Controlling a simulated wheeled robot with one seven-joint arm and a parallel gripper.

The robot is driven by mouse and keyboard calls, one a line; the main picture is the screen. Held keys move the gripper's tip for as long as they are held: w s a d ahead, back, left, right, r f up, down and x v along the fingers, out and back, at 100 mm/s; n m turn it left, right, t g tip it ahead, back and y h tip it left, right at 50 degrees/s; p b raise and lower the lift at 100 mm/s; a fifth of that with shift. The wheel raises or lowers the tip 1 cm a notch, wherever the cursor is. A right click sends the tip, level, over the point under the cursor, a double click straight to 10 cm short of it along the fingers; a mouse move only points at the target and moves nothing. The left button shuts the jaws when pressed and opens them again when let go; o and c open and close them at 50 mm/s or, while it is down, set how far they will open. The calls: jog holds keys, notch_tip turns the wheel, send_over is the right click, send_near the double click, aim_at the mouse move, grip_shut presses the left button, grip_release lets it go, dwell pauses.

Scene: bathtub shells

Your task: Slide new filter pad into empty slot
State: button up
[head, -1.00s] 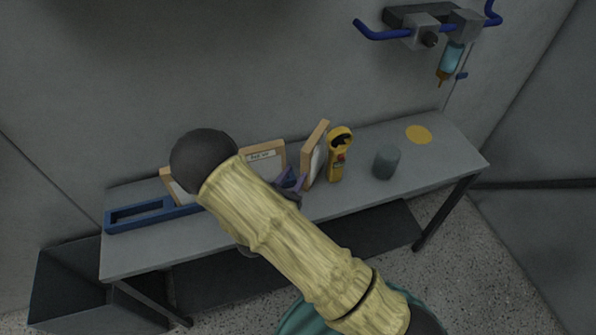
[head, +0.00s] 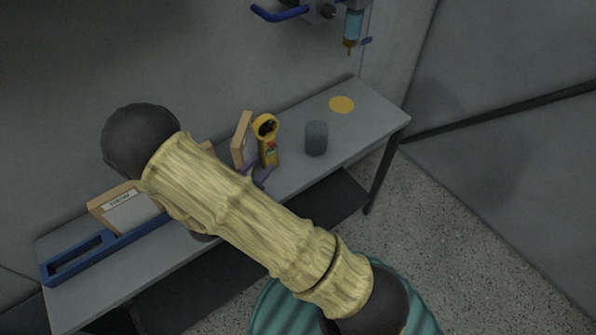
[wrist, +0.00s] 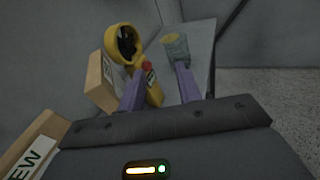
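A blue rack (head: 118,245) lies along the left part of the bench, with an open slot at its left end. A wood-framed pad with a white label (head: 128,210) stands in or behind it. A second wooden frame edge (head: 207,147) is mostly hidden by my arm. A third pad (head: 241,138) stands upright beside the yellow meter; it also shows in the wrist view (wrist: 101,84).
A yellow handheld meter (head: 268,140) stands on the bench, ahead of and close to my left finger in the wrist view. A grey cup (head: 316,138) and a flat yellow disc (head: 341,104) are farther right. The bench's right end is otherwise clear. A blue wall fixture hangs above.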

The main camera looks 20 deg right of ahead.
jog(key=s+d+r+m+g+y, duration=0.3)
jog(key=s+d+m+g, duration=0.7)
jog(key=s+m+g, duration=0.25)
notch_tip(320, 180, up, 7)
jog(key=a+m+t+y, duration=0.1)
jog(key=m+t+y, duration=0.3)
jog(key=m+y, duration=0.5)
jog(key=m, duration=0.4)
jog(key=shift+a, duration=0.25)
jog(key=shift+o, duration=0.3)
jog(key=shift+w, duration=0.1)
